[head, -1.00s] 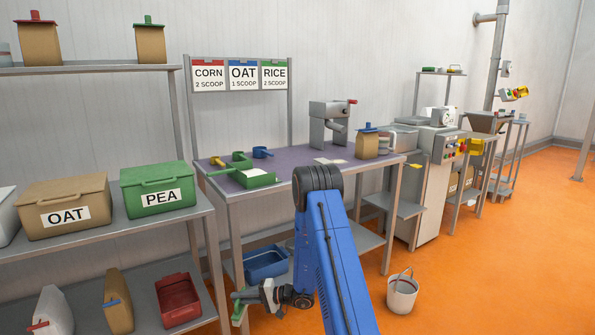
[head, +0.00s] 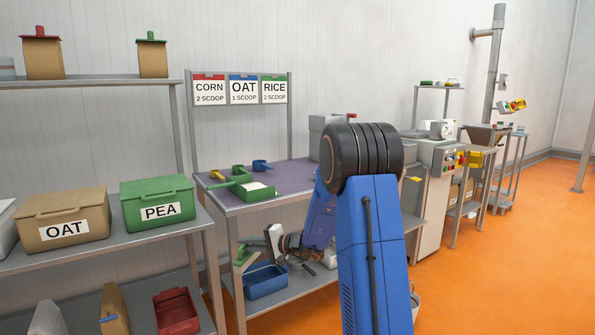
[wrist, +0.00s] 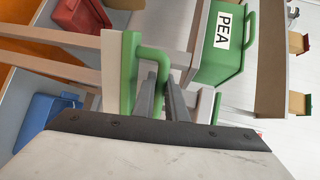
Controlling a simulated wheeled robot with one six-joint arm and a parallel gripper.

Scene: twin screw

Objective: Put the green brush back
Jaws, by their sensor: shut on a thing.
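The green brush (wrist: 128,75), with a loop handle and pale bristles, is held at my gripper (wrist: 158,88) in the wrist view. The two fingers are shut on the handle. In the head view the brush (head: 241,256) shows small at the end of my arm, beside the table's front left leg and above the blue bin. My gripper (head: 254,255) is partly hidden there by its own housing. The brush is clear of the table top and seems to touch nothing else, though its exact distance from the leg cannot be told.
A purple-topped table (head: 292,178) carries green, yellow and blue scoops. A blue bin (head: 265,281) is on its lower shelf. Left, a shelf holds an OAT box (head: 62,217) and a green PEA box (head: 157,203), with a red bin (head: 177,311) below. A small far shelf (head: 444,87) holds small items.

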